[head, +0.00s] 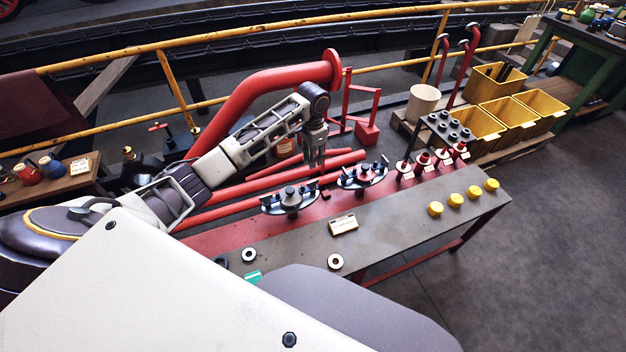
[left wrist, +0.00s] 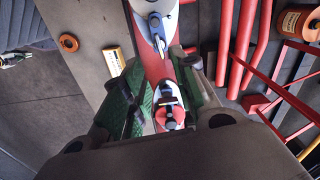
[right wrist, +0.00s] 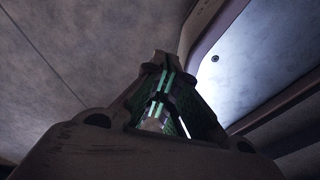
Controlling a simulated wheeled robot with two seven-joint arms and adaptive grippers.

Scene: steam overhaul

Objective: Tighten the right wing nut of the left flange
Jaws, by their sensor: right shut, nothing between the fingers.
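My left gripper (head: 315,163) points down behind and between the two flanges in the head view. In the left wrist view, its green-padded fingers (left wrist: 158,72) are apart, with flange hardware and a red-ended part (left wrist: 171,117) visible between them; contact cannot be told.
Several red-based fittings (head: 423,162) and yellow caps (head: 456,200) stand to the right. Red pipes (head: 255,195) run behind the flanges.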

